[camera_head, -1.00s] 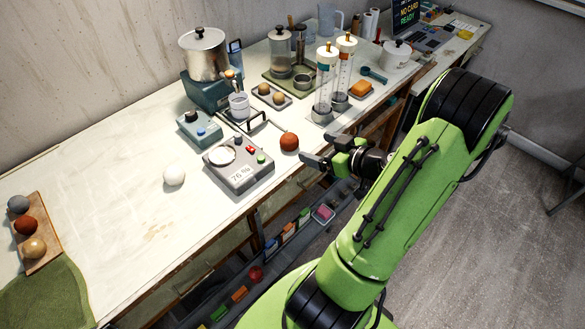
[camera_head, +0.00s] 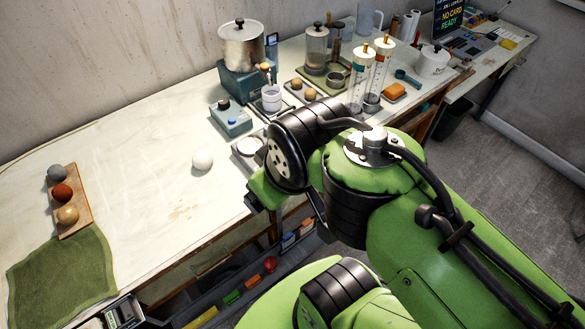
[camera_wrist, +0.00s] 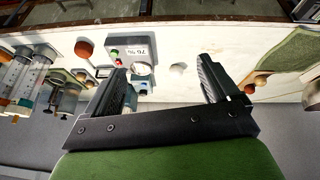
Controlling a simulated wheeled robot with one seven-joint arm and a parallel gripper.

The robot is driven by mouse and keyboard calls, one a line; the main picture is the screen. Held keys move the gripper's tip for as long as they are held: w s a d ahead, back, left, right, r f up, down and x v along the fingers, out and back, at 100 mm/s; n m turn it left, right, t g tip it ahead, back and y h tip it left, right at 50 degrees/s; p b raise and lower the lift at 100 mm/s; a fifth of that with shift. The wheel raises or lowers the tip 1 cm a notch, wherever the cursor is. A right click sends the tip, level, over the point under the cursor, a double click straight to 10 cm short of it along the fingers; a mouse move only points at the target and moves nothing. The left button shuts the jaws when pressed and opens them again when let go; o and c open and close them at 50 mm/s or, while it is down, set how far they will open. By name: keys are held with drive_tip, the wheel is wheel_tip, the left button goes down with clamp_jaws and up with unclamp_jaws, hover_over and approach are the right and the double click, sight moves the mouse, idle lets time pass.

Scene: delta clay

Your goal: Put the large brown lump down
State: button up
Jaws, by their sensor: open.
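A large reddish-brown lump (camera_wrist: 84,48) sits on the table beside the grey scale (camera_wrist: 130,42) in the wrist view. In the head view my arm hides it. A similar reddish-brown ball (camera_head: 62,193) rests on the wooden board at the left, between a grey and a tan ball. My gripper (camera_wrist: 162,66) is open, with nothing between its fingers. It is apart from the lump beside the scale, and its fingers point over the table. In the head view my arm hides the fingertips.
A white ball (camera_head: 202,160) lies on the table left of the scale. A green cloth (camera_head: 62,277) covers the front left. Bare tabletop (camera_head: 130,180) lies between board and white ball. A pot (camera_head: 242,48) and tall cylinders (camera_head: 380,65) stand farther back.

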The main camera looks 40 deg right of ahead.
drive_tip(key=w+d+r+n+g+p, duration=0.2)
drive_tip(key=w+d+r+n+p, duration=0.25)
drive_tip(key=w, duration=0.35)
drive_tip(key=w+d+f+n+g+p, duration=0.1)
drive_tip(key=w+d+f+n+p, duration=0.15)
drive_tip(key=w+d+n, duration=0.4)
drive_tip(key=w+d+f+n+g+p, duration=0.2)
drive_tip(key=w+d+n+p, duration=0.15)
drive_tip(key=d, duration=0.65)
drive_tip(key=d+f, duration=0.1)
drive_tip(key=f, duration=0.5)
drive_tip(key=d+f+n, duration=0.1)
drive_tip(key=f, duration=0.6)
drive_tip(key=d+f+n+p, duration=0.1)
drive_tip(key=f, duration=0.5)
drive_tip(key=shift+s+d+f, duration=0.1)
drive_tip(key=shift+d+f, duration=0.1)
drive_tip(key=shift+d, duration=0.2)
drive_tip(key=shift+c, duration=0.8)
drive_tip(key=c, duration=1.2)
drive_tip(key=shift+o, duration=0.2)
wheel_tip(320, 180, up, 10)
drive_tip(key=shift+r, duration=0.1)
